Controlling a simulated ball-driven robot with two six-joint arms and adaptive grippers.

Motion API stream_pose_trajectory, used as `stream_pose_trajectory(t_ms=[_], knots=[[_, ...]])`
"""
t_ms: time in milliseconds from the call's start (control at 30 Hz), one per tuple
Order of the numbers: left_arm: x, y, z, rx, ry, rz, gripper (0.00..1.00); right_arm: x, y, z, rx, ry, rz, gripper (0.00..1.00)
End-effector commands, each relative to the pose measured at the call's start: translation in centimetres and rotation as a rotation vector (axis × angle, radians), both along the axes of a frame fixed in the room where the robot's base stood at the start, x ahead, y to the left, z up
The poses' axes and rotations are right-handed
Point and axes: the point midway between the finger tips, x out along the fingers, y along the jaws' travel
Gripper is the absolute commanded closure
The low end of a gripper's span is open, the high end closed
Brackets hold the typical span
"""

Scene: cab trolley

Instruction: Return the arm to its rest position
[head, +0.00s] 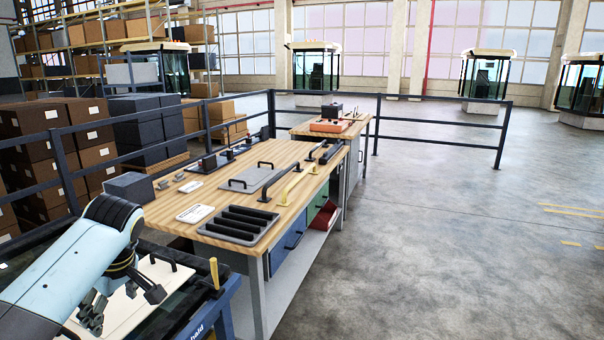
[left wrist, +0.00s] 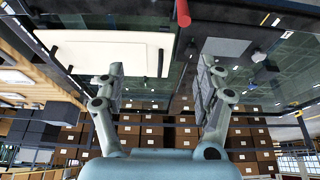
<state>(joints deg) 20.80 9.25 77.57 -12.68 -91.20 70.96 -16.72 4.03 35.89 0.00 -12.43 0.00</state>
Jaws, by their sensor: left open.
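My left arm comes in from the lower left in the head view. My left gripper (head: 124,305) is open, fingers pointing down, over the trolley (head: 222,308) at the lower left. A cream panel (head: 128,314) with a dark handle (head: 163,262) lies beneath and beside it. In the left wrist view the two fingers of the left gripper (left wrist: 158,76) stand wide apart with nothing between them. The cream panel (left wrist: 100,52) shows past the left finger there. My right gripper is in neither view.
A wooden workbench (head: 210,180) with a ribbed black tray (head: 240,224), a grey plate (head: 245,181) and yellow and black handles stands right of the trolley. Dark railings (head: 440,142) run behind. Stacked boxes (head: 80,145) stand at the left. The floor at the right is clear.

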Motion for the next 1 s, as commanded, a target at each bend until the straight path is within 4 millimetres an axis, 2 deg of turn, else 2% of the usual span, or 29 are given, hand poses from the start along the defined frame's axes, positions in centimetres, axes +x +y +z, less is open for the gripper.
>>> stream_pose_trajectory(t_ms=[200, 367, 567, 667, 767, 867, 900, 1000], knots=[[-2.0, -0.1, -3.5, -0.003, 0.04, 0.0, 0.29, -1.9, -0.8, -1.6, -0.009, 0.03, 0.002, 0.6], [-3.9, -0.3, -6.6, -0.006, 0.081, -0.001, 0.29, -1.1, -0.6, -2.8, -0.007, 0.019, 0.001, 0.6], [-7.6, -0.7, -12.1, -0.017, 0.165, 0.0, 0.29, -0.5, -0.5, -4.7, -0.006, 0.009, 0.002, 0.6], [-10.1, -1.0, -15.9, -0.027, 0.214, -0.006, 0.29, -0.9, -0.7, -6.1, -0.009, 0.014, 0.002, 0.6], [-13.3, -1.4, -20.9, -0.043, 0.271, -0.033, 0.29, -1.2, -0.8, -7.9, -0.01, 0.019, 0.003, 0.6], [-17.5, -1.9, -27.1, -0.066, 0.337, -0.088, 0.29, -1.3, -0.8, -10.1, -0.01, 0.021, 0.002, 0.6], [-19.4, -2.2, -29.7, -0.078, 0.362, -0.122, 0.29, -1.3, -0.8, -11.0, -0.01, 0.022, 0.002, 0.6], [-24.2, -2.9, -35.7, -0.114, 0.418, -0.211, 0.29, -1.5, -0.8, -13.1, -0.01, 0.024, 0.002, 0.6]])
